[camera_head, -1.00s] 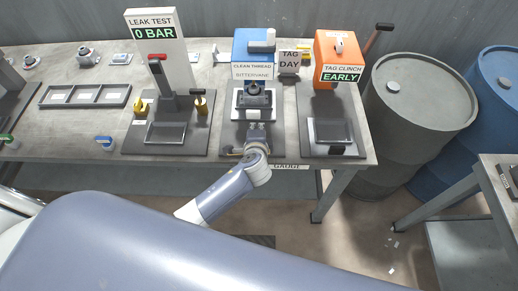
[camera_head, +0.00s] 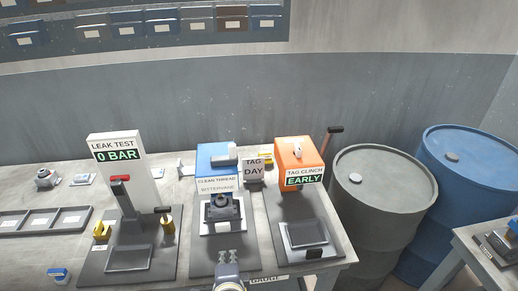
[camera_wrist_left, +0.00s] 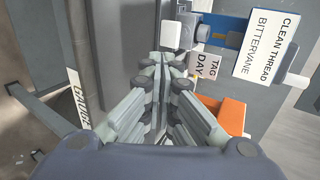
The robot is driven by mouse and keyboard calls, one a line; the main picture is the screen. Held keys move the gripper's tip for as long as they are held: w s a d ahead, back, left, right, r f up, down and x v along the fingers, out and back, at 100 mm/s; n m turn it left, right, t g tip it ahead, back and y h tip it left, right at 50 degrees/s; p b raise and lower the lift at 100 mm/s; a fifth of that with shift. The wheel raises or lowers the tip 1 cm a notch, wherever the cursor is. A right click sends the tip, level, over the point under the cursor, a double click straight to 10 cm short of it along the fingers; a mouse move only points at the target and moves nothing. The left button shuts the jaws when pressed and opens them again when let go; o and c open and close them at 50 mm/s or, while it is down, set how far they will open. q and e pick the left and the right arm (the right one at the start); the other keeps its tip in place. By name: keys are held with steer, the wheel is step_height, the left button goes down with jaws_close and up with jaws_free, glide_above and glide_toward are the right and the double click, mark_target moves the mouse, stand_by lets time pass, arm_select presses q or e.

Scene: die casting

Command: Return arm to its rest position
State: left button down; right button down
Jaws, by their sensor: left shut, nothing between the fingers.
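My left gripper (camera_head: 228,256) shows at the bottom middle of the head view, over the front edge of the base plate of the blue clean-thread station (camera_head: 215,160). In the left wrist view my left gripper (camera_wrist_left: 170,60) has its fingers together with nothing between them. A dark grey part (camera_head: 222,207) sits in the station's fixture, apart from the gripper and behind it. Most of my left arm is below the head view's lower edge. My right gripper is in neither view.
The white leak-test station (camera_head: 118,170) reads 0 BAR on the left. The orange tag-clinch station (camera_head: 298,155) reads EARLY on the right. A TAG DAY block (camera_head: 253,170) stands between stations. A grey drum (camera_head: 380,200) and a blue drum (camera_head: 470,170) stand beyond the bench's right end.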

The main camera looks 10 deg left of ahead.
arm_select(q)
steer(key=s+a+f+n+g+h, duration=0.15)
steer(key=s+a+n+g, duration=0.35)
steer(key=s, duration=0.6)
steer(key=s+a+f+n+g+h, duration=0.1)
steer(key=s+n+g+h, duration=0.15)
steer(key=s+n, duration=0.65)
steer(key=s+f+m+g+b, duration=0.1)
steer(key=s+f, duration=0.1)
steer(key=f, duration=1.2)
steer(key=s+f+g, duration=0.1)
steer(key=s+f, duration=0.1)
steer(key=f, duration=1.2)
steer(key=s+a+f+g+b, duration=0.1)
steer(key=s+a+f, duration=0.2)
steer(key=s+f, duration=1.3)
steer(key=shift+a+f+m+y, duration=0.15)
steer(key=shift+f+m+y, duration=0.05)
steer(key=shift+m+y, duration=0.1)
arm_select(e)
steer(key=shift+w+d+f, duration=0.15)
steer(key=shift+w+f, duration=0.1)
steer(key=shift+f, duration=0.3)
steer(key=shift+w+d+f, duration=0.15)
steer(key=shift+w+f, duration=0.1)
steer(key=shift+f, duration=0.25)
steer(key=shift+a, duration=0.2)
